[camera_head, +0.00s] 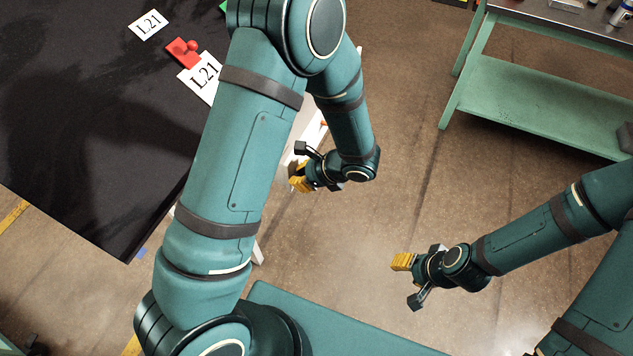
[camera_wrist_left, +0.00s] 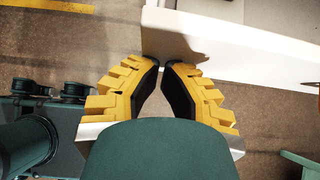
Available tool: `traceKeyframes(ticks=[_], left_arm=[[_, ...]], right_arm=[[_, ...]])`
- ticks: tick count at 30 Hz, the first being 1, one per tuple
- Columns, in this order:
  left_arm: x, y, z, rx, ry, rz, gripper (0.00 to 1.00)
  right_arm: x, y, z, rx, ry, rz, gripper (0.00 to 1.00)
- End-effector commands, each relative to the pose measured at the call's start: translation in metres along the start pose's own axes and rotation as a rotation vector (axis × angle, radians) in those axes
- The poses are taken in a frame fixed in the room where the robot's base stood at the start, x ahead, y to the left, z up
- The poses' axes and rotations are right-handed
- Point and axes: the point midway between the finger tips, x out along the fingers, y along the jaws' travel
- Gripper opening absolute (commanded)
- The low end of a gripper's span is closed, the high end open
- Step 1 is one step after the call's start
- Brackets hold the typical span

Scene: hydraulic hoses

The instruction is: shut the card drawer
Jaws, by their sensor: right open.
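A white, box-like piece (camera_head: 314,125) shows in the head view beside the dark table, mostly hidden behind my left arm. It may be the card drawer; I cannot tell how far out it stands. In the left wrist view a long white panel (camera_wrist_left: 255,50) runs across the top, with a shaded face at its left end. My left gripper (camera_head: 297,178) is just past the white piece's lower end. In the wrist view its yellow fingers (camera_wrist_left: 161,66) meet nearly at the tips, empty, close to the panel's lower corner; contact is unclear. My right gripper (camera_head: 396,262) is open, over bare floor.
The black-topped table (camera_head: 90,130) carries white L21 cards (camera_head: 148,25) and a red piece with a knob (camera_head: 182,50). A green workbench (camera_head: 540,90) stands at the upper right. Floor between my grippers is clear.

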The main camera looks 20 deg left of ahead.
Motion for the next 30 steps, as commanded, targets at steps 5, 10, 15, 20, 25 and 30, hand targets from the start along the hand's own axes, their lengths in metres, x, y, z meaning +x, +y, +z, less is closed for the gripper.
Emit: traceKeyframes(ticks=[5, 10, 15, 20, 25, 30], left_arm=[[0.032, 0.001, 0.030, -0.004, -0.002, 0.004, 0.00], [0.056, 0.001, 0.054, -0.003, -0.001, 0.003, 0.00], [0.072, 0.001, 0.072, -0.002, -0.001, 0.002, 0.00], [0.081, 0.000, 0.081, -0.001, -0.001, 0.001, 0.00], [0.084, 0.000, 0.084, 0.000, -0.001, 0.000, 0.00], [0.084, 0.000, 0.084, 0.000, -0.001, 0.000, 0.00]], right_arm=[[0.006, 0.002, 0.003, -0.002, -0.005, -0.001, 0.47], [0.010, 0.004, 0.005, -0.003, -0.010, -0.001, 0.47], [0.013, 0.005, 0.006, -0.004, -0.013, -0.001, 0.47], [0.014, 0.005, 0.007, -0.004, -0.014, -0.001, 0.47], [0.014, 0.005, 0.007, -0.004, -0.015, -0.001, 0.47], [0.014, 0.005, 0.007, -0.004, -0.015, -0.001, 0.47]])
